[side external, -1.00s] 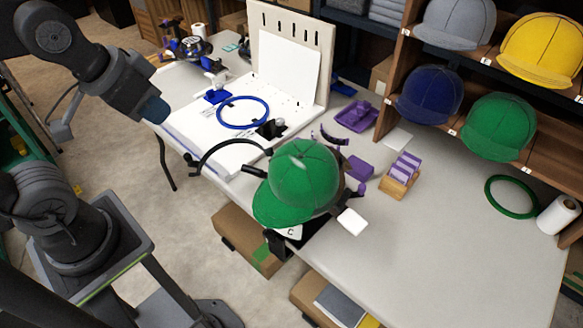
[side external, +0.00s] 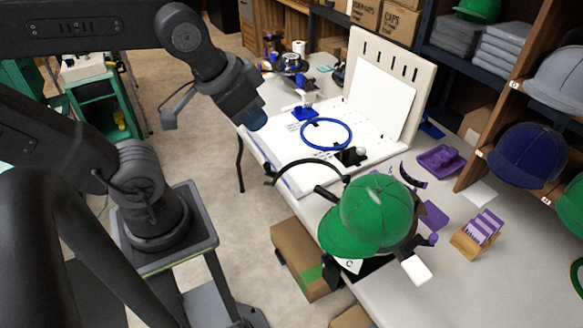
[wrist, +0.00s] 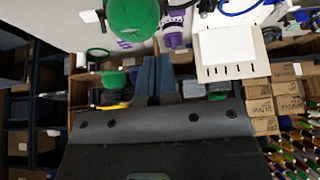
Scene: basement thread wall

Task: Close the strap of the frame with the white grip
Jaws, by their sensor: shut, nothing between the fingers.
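A green cap (side external: 375,212) sits on a holder at the front edge of the table. A white block-like grip (side external: 416,270) sticks out at its lower right. A thin black curved strap (side external: 300,166) arches out to the left of the cap, standing away from it. A short black handle (side external: 326,193) is beside the cap. The cap hides most of the frame beneath. My gripper (side external: 256,120) is shut and empty, in the air left of the strap and apart from everything. In the wrist view, my fingers (wrist: 157,75) are together; the cap (wrist: 132,18) is at the top.
A blue ring (side external: 326,134) lies on the white board behind the strap. An upright slotted panel (side external: 392,85) stands behind it. A purple tray (side external: 440,160) and a wooden card holder (side external: 477,237) are to the right. Shelves of caps line the right side.

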